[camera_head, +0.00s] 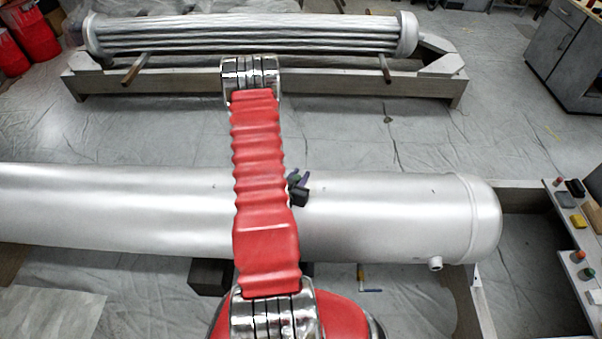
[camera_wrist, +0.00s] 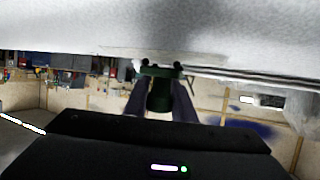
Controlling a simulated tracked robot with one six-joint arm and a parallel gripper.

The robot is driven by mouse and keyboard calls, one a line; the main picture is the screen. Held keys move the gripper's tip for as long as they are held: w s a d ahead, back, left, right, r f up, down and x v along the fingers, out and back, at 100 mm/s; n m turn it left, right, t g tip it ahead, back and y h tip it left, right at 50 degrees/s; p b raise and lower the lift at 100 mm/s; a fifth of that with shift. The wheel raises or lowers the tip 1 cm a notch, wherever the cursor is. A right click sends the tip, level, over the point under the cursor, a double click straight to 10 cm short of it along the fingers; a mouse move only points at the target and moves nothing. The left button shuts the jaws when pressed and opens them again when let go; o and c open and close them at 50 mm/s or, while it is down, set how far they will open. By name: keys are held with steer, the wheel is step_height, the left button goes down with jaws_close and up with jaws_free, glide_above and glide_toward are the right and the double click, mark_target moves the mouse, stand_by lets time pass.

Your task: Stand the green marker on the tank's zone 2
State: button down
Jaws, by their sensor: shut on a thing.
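The long silver tank (camera_head: 390,215) lies across the middle of the head view, and its grey surface (camera_wrist: 230,25) fills the top of the wrist view. My gripper (camera_wrist: 160,92) is shut on the dark green marker (camera_wrist: 159,98), which sits between the two purple-grey fingers. The marker's wider end with small feet points at the tank and is very close to it; I cannot tell whether it touches. In the head view my gripper (camera_head: 299,180) and the dark marker (camera_head: 300,197) show small beside my red arm, over the tank's middle. No zone labels are readable.
A bench (camera_head: 583,240) at the right edge holds several small coloured items. A tube bundle (camera_head: 250,38) lies on a wooden cradle (camera_head: 200,82) at the back. Sheeted floor (camera_head: 400,130) is open between cradle and tank. My red arm hides part of the tank.

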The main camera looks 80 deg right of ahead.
steer(key=shift+f, duration=0.2)
steer(key=c, duration=1.5)
jaws_free()
steer(key=shift+r, duration=0.1)
steer(key=shift+a+r, duration=0.1)
steer(key=v, duration=1.1)
steer(key=shift+a+r, duration=0.1)
steer(key=shift+a, duration=0.25)
